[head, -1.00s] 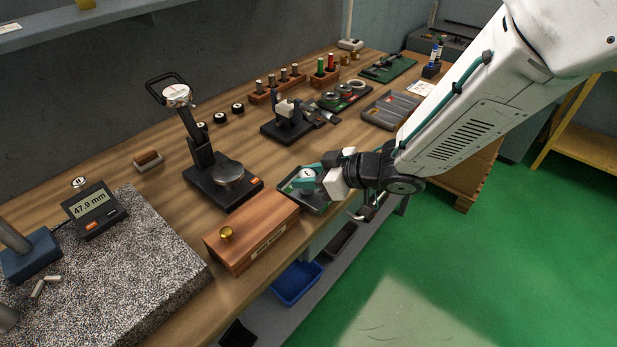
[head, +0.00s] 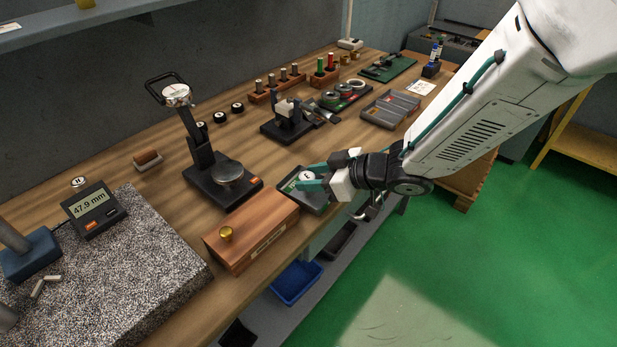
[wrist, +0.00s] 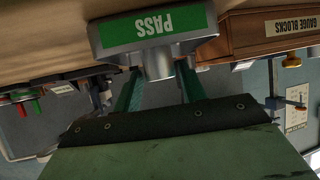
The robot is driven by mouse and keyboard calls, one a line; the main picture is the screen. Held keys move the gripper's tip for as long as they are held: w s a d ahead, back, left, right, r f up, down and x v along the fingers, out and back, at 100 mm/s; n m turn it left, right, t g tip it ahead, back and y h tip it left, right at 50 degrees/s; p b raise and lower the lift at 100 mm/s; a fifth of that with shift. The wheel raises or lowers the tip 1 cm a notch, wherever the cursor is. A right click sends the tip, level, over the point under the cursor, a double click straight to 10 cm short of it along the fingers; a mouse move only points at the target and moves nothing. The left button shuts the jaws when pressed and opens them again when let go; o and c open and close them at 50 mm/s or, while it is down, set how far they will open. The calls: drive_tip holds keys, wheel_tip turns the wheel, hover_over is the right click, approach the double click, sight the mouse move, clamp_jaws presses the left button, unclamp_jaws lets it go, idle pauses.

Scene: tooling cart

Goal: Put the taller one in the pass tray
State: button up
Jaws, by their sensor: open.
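The pass tray (head: 317,207) is a dark tray with a green label at the bench's front edge. In the wrist view the tray (wrist: 190,42) shows its green PASS label upside down. A metal cylinder with a white, marked top (head: 306,176) stands in the tray; its grey side (wrist: 157,66) shows in the wrist view. My gripper (head: 303,178) is open, with one teal finger on each side of this cylinder. Another marked white-topped piece (head: 79,182) stands at the left, behind the display reading 47.9 mm (head: 92,208). Its height is hard to judge.
A wooden gauge block box (head: 255,235) with a brass knob stands just left of the tray. A dial gauge stand (head: 205,165) is behind it. A grey compartment tray (head: 388,108) is farther right. A granite plate (head: 120,270) fills the front left.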

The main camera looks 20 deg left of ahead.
drive_tip(key=v, duration=1)
drive_tip(key=shift+d, duration=0.3)
drive_tip(key=w+d+r+m+t+h, duration=0.4)
drive_tip(key=w+d+r+t, duration=0.15)
drive_tip(key=w+d, duration=0.35)
drive_tip(key=s+d+r+m+t+h, duration=0.1)
drive_tip(key=d+r+m+h, duration=0.15)
drive_tip(key=d, duration=0.45)
drive_tip(key=s+d+r+m+t+h, duration=0.1)
drive_tip(key=d+m+t+h, duration=0.2)
drive_tip(key=d, duration=0.4)
drive_tip(key=s+d+r+m+g+h, duration=0.2)
drive_tip(key=s+d+m+g+h, duration=0.25)
drive_tip(key=s+d, duration=0.4)
drive_tip(key=s+m+g+y, duration=0.2)
drive_tip(key=s+g, duration=0.3)
drive_tip(key=s, duration=1.2)
drive_tip(key=shift+r, duration=0.2)
drive_tip(key=shift+d, duration=0.15)
